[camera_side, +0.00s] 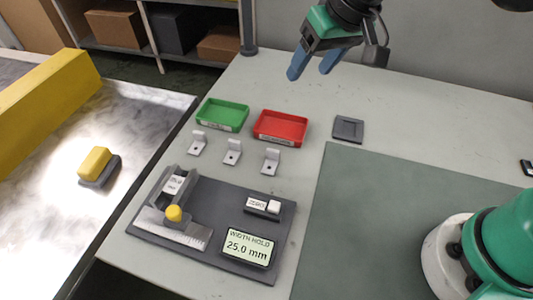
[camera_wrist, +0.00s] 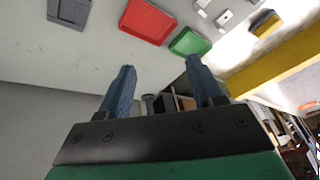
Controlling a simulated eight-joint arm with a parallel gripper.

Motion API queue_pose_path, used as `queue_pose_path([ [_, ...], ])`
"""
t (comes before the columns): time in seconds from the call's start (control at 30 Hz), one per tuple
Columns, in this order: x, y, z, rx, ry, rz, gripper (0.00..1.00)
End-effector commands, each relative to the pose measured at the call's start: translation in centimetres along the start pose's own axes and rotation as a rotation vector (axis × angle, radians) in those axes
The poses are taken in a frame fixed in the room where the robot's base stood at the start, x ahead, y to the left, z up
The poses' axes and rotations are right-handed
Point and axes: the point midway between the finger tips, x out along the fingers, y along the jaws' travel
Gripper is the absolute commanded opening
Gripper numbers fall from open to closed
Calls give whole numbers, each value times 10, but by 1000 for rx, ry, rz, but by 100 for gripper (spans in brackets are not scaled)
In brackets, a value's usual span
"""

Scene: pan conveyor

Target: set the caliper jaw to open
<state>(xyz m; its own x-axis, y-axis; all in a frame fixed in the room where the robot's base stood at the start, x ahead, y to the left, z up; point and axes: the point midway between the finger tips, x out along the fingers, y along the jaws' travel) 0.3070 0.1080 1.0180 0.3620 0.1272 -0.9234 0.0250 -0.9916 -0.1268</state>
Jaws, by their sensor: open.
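The caliper station is a dark grey base (camera_side: 215,248) at the front left of the table. Its caliper jaw has a yellow knob (camera_side: 174,213) beside a metal scale (camera_side: 190,236). Two grey jaw blocks stand near the label at its left end; I cannot tell the gap between them. A display (camera_side: 249,245) reads "WIDTH HOLD 25.0 mm". My gripper (camera_side: 310,72) is open and empty, high above the back of the table, well away from the station. Its two blue fingers also show in the wrist view (camera_wrist: 163,82), where the caliper is not in sight.
A green tray (camera_side: 222,115) and a red tray (camera_side: 281,127) lie behind several metal brackets (camera_side: 232,152). A dark square pad (camera_side: 348,129) lies right of them. A white button (camera_side: 273,207) is on the base. A yellow-topped block (camera_side: 95,163) sits on the conveyor at left.

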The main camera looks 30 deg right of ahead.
Motion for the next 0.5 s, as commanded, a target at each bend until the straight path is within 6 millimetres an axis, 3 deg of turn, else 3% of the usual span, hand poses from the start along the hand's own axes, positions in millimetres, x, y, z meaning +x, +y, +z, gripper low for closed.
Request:
queue_pose_path([
  [0.1,13,-55,-8,-4,-97,-10,60],
  [0.23,32,-114,-2,-1,-197,7,60],
  [0.4,58,-183,27,-1,-302,60,60],
  [0.5,70,-210,47,-3,-340,93,60],
])
